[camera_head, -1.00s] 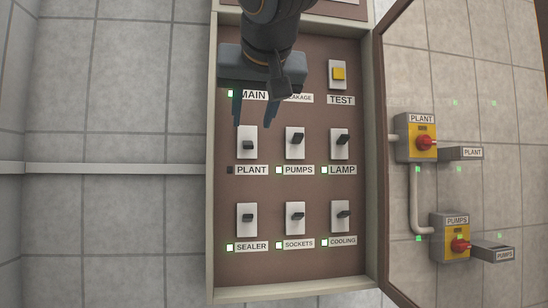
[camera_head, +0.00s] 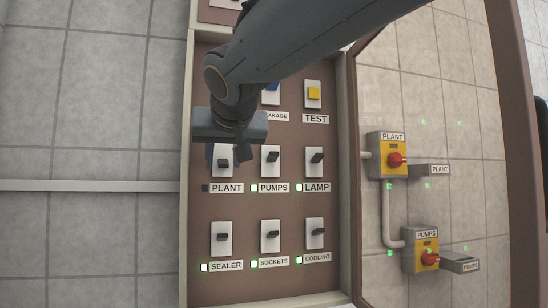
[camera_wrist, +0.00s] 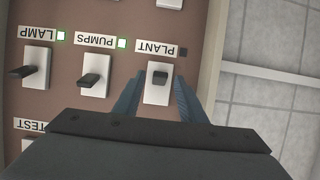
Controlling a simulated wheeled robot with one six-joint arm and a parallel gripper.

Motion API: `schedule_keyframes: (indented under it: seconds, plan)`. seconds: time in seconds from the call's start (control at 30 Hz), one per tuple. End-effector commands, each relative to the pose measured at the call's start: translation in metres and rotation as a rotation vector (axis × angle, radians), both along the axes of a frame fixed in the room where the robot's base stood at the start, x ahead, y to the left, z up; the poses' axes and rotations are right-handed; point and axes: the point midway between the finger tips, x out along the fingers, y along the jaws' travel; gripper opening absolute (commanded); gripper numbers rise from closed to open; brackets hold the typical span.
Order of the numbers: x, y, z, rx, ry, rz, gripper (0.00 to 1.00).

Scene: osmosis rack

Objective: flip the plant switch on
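The PLANT switch (camera_head: 222,165) is a white plate with a dark lever, at the left of the middle row of the brown panel. Its indicator (camera_head: 205,188) beside the PLANT label is dark. My gripper (camera_head: 223,154) is at the top part of this switch and hides some of it in the head view. In the wrist view, the switch plate (camera_wrist: 158,95) and its lever (camera_wrist: 160,77) lie between my two blue fingers (camera_wrist: 157,97), which are apart. The lever looks free, with gaps on both sides. Whether a finger touches the plate I cannot tell.
PUMPS (camera_head: 271,162) and LAMP (camera_head: 317,161) switches stand to the right, with SEALER (camera_head: 221,237) below; their indicators are lit green. An open door (camera_head: 515,150) frames the right side. Wall boxes with red knobs (camera_head: 395,160) show through it.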

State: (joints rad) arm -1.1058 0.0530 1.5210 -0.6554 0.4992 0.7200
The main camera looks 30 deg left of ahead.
Motion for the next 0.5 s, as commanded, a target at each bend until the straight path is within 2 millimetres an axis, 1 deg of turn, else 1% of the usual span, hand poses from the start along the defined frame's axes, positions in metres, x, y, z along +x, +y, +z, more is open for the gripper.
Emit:
schedule_keyframes:
  seconds: [0.03, 0.17, 0.2, 0.27, 0.5]
  plan:
    - [0.0000, -0.0002, -0.0001, 0.000, 0.000, 0.000, 0.38]
    - [-0.0001, -0.0002, 0.0000, 0.000, 0.000, 0.000, 0.16]
    - [-0.0001, -0.0002, 0.0000, 0.000, 0.000, 0.000, 0.09]
    - [-0.0001, -0.0002, 0.0000, 0.000, 0.000, 0.000, 0.00]
    - [-0.0004, -0.0002, 0.0010, -0.004, 0.006, 0.000, 0.00]
